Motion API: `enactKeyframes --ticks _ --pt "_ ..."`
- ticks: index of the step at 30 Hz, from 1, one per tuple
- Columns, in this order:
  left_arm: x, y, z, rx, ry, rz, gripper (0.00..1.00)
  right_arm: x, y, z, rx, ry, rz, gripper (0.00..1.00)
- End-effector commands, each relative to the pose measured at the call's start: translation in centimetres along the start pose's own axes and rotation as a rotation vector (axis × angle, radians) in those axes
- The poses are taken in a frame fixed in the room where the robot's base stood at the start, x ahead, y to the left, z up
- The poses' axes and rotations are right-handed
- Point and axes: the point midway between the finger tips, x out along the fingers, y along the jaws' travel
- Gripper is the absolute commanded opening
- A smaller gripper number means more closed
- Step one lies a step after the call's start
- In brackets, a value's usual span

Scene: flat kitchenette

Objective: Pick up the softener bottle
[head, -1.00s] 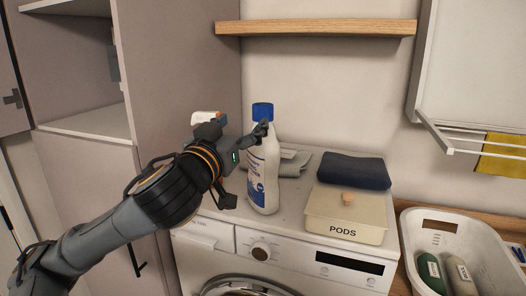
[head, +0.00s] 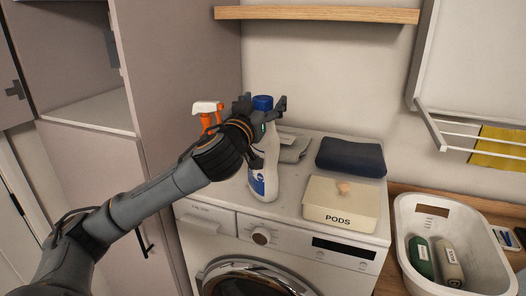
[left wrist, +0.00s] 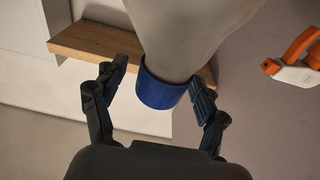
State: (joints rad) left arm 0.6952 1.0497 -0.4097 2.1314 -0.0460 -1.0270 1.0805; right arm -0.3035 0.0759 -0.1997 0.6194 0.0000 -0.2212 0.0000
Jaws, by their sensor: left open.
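The softener bottle (head: 264,186), white with a blue cap (head: 263,102), stands upright on the washing machine. My left gripper (head: 261,105) is open at the height of the cap, with a finger on each side of it in the head view. The gripper and wrist hide part of the bottle's upper body. In the left wrist view, the blue cap (left wrist: 161,91) and the pale bottle (left wrist: 185,35) lie between the open fingers (left wrist: 158,78), with a gap visible beside the cap. My right gripper is not in view.
An orange and white spray bottle (head: 207,113) stands left of the softener, partly behind my arm. A PODS box (head: 340,205), a dark folded towel (head: 350,156) and a grey cloth (head: 294,150) share the machine top. A wooden shelf (head: 320,14) is above; a white basket (head: 481,219) is at right.

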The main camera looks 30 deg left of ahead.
Motion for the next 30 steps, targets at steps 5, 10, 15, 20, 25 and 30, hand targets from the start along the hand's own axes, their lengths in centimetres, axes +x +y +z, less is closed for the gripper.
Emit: enactKeyframes --ticks 5,10,15,20,25,30 --pt "0.0 0.0 0.1 0.0 0.0 0.0 0.54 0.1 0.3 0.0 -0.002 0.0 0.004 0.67" --pt "0.0 0.0 0.1 0.0 -0.001 -0.001 0.2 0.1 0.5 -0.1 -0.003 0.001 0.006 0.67" --pt "0.0 0.0 0.1 0.0 -0.001 -0.001 0.0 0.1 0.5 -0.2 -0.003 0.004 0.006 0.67" --pt "-0.1 -0.1 -0.4 0.0 0.009 -0.001 0.0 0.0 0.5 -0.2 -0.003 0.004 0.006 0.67" --pt "0.0 -0.1 -0.5 0.0 0.008 -0.002 0.0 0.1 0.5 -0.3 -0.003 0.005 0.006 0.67" --pt "0.1 -0.1 -1.2 -0.002 0.01 -0.002 0.0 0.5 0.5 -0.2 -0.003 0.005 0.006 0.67"
